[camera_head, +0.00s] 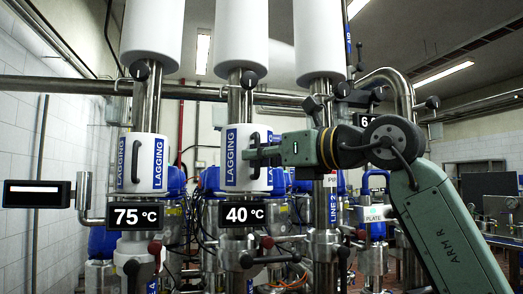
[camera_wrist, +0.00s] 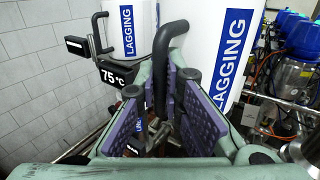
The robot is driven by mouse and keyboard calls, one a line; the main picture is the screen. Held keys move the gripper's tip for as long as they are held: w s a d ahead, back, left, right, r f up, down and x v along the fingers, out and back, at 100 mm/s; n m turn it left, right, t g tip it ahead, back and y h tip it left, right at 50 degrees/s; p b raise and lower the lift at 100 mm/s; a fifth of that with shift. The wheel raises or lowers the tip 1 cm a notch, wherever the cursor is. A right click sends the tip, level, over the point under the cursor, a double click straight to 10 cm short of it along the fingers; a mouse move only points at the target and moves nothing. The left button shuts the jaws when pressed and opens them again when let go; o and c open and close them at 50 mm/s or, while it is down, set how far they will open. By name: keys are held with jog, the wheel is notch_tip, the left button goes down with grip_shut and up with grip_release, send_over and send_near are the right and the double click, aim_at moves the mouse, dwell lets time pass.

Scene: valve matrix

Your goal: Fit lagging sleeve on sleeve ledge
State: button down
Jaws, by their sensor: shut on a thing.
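A white lagging sleeve (camera_head: 237,172) with a blue LAGGING label is around the middle steel pipe, upright, just above the 40 °C display. My gripper (camera_head: 256,153) reaches in from the right and is shut on its black handle. In the wrist view, the black handle (camera_wrist: 163,50) runs down between the purple pads of my gripper (camera_wrist: 176,88), beside the white sleeve (camera_wrist: 212,45). A second lagging sleeve (camera_head: 142,165) is around the left pipe, above the 75 °C display. I cannot make out the sleeve ledge; the 40 °C display covers the area below the held sleeve.
The 75 °C display (camera_head: 136,216) and 40 °C display (camera_head: 244,214) stand in front of the pipes. Large white cylinders (camera_head: 241,35) surround the pipes above. Black-knobbed valves, a horizontal pipe (camera_head: 190,92) and a right-hand pipe (camera_head: 321,195) crowd the space.

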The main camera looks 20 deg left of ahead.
jog(key=w+a+p, duration=0.5)
jog(key=w, duration=0.3)
jog(key=shift+w+a+f, duration=0.15)
jog(key=shift+w+a, duration=0.05)
jog(key=shift+a, duration=0.15)
dwell(0.4)
jog(key=shift+f, duration=0.25)
dwell(0.4)
jog(key=c, duration=1.6)
grip_release()
jog(key=shift+c, duration=0.2)
jog(key=v, duration=1.2)
jog(key=shift+s+d+f, duration=0.1)
jog(key=shift+d, duration=0.05)
